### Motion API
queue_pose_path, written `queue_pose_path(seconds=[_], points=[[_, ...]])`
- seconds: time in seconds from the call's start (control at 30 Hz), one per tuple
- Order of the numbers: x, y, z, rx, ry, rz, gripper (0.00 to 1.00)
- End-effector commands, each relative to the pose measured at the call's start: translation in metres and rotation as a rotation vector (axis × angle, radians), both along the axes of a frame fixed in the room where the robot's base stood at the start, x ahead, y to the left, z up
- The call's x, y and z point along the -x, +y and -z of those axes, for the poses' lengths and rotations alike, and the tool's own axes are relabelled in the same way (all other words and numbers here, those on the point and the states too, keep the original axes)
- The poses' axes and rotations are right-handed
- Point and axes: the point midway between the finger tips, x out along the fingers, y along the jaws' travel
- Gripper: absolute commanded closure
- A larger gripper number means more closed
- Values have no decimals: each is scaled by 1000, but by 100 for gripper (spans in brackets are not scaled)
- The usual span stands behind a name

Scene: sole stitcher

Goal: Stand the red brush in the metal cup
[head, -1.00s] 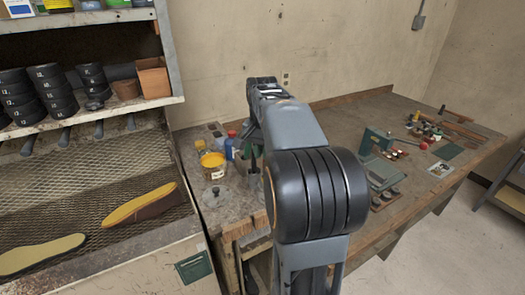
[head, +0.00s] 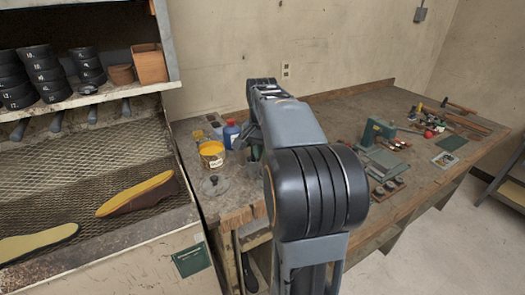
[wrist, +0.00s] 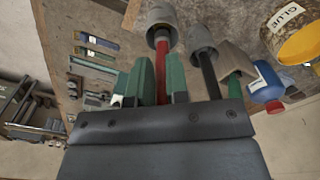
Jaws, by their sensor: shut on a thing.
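In the wrist view my gripper (wrist: 160,85) has its green fingers shut on the red handle of the red brush (wrist: 163,70). The brush's far end meets a grey cylinder that looks like the metal cup (wrist: 160,14). I cannot tell whether that end is inside the cup's mouth or only in front of it. To its right, a black handle (wrist: 208,76) rises from another grey cylinder (wrist: 201,32), apart from the red brush.
A yellow glue tin (head: 212,154) and a blue bottle (head: 231,134) stand close by on the bench (head: 320,110). A brown piece with a green handle (wrist: 234,88) is right of the black one.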

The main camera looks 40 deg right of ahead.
Motion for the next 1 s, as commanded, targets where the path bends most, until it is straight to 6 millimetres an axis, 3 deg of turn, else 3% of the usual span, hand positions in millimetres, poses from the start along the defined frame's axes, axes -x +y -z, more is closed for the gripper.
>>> queue_pose_path(seconds=[0.13,0.17,0.47,0.77,1.0], points=[[0,0,0,0,0,0,100],[0,0,0,0,0,0,84],[0,0,0,0,0,0,55],[0,0,-3,0,0,0,55],[0,0,-40,2,-3,0,55]])
